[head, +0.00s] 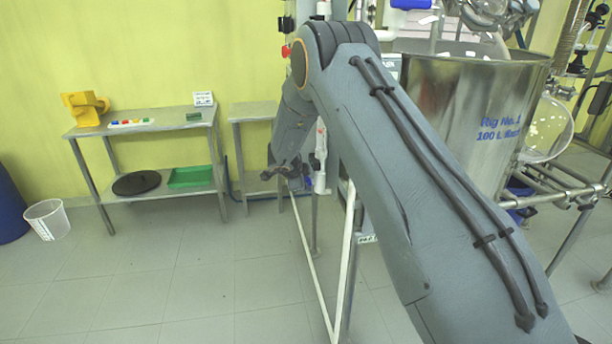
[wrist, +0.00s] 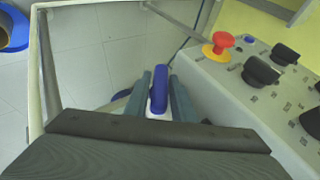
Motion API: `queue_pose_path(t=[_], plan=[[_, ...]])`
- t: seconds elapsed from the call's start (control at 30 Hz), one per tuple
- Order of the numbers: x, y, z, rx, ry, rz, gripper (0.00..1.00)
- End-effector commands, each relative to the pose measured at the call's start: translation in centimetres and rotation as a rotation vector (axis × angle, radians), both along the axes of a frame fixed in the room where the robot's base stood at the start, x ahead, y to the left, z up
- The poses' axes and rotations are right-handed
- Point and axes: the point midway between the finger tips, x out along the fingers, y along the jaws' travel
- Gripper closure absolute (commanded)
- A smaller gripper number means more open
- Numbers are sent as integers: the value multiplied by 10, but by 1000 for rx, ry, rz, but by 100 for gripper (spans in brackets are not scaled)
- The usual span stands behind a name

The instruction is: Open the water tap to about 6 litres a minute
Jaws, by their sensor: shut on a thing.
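In the wrist view, a blue tap handle (wrist: 159,88) stands lengthwise between the two fingers of my gripper (wrist: 158,97). The gripper is shut on it. A small white part shows below the handle. A slim upright tube with white fittings (head: 320,150) stands just right of the gripper, partly behind my arm. No flow reading is legible.
In the wrist view, a control panel (wrist: 245,100) with a red stop button (wrist: 220,43) and black knobs is close on the right. A steel vessel (head: 465,110) stands right of my arm. A side table (head: 150,124) is at the left; the floor before it is clear.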

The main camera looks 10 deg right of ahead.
Motion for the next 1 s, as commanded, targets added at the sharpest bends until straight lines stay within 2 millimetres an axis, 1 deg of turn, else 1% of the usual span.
queue_pose_path(t=[0.03, 0.5, 1.0], plan=[[-2, 0, 2, 1, 16, -3, 100], [-1, -1, 0, -1, 127, -2, 100], [-1, -1, -1, -2, 150, -2, 100]])
